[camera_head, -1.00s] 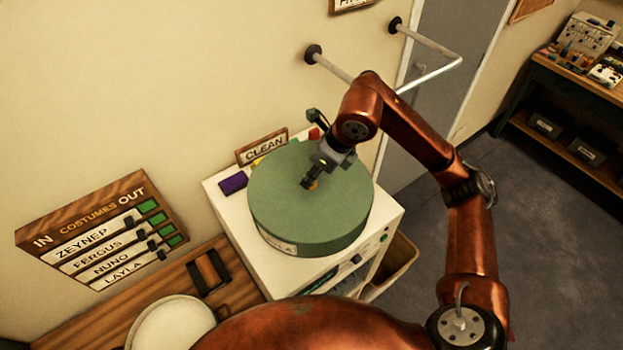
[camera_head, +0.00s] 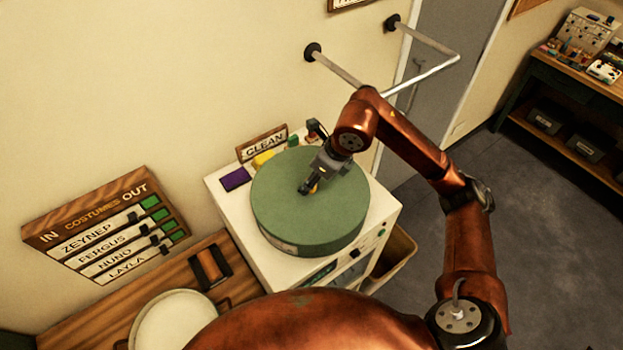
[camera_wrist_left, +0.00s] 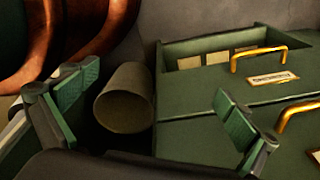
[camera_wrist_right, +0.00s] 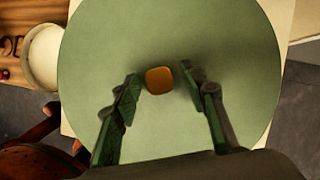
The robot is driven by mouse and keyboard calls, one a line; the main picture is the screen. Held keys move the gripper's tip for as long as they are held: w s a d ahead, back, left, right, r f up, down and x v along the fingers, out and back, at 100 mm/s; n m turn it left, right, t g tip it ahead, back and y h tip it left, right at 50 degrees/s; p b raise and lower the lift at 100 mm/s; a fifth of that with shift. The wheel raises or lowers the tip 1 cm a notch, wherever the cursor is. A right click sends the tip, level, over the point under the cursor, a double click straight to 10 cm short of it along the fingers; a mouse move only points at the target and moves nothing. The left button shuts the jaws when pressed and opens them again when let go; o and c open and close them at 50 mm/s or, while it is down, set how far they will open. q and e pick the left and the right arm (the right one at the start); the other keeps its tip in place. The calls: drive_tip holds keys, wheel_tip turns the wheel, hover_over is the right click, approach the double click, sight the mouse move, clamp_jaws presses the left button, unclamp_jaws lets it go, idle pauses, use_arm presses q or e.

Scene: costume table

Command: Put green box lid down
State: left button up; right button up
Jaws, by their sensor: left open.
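The green round box lid (camera_head: 285,205) has a thick rim with a label and an orange knob (camera_wrist_right: 159,80) at its middle. It lies level on the white cabinet (camera_head: 245,225); whether it touches the top all round is hidden. My right gripper (camera_head: 308,188) is over the lid's middle. In the right wrist view the fingers (camera_wrist_right: 160,82) stand on either side of the knob with a visible gap on each side, so it looks open. My left gripper (camera_wrist_left: 155,88) is open and empty, outside the head view.
A purple block (camera_head: 236,179), a yellow block (camera_head: 263,159) and a CLEAN sign (camera_head: 265,145) stand behind the lid. A wall rail (camera_head: 425,75) is above. In the left wrist view, a green chest (camera_wrist_left: 190,140) with brass handles and a round tube (camera_wrist_left: 125,98) are near my left fingers.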

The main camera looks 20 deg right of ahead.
drive_tip(key=shift+r, duration=0.35)
use_arm(q)
drive_tip(key=f+b, duration=0.1)
drive_tip(key=s+f+b, duration=0.1)
drive_tip(key=f+b, duration=0.1)
drive_tip(key=shift+s+f, duration=0.25)
drive_tip(key=shift+f, duration=0.05)
use_arm(e)
drive_tip(key=v, duration=1.1)
drive_tip(key=shift+s+r, duration=0.2)
drive_tip(key=shift+r, duration=0.05)
drive_tip(key=shift+d, duration=0.15)
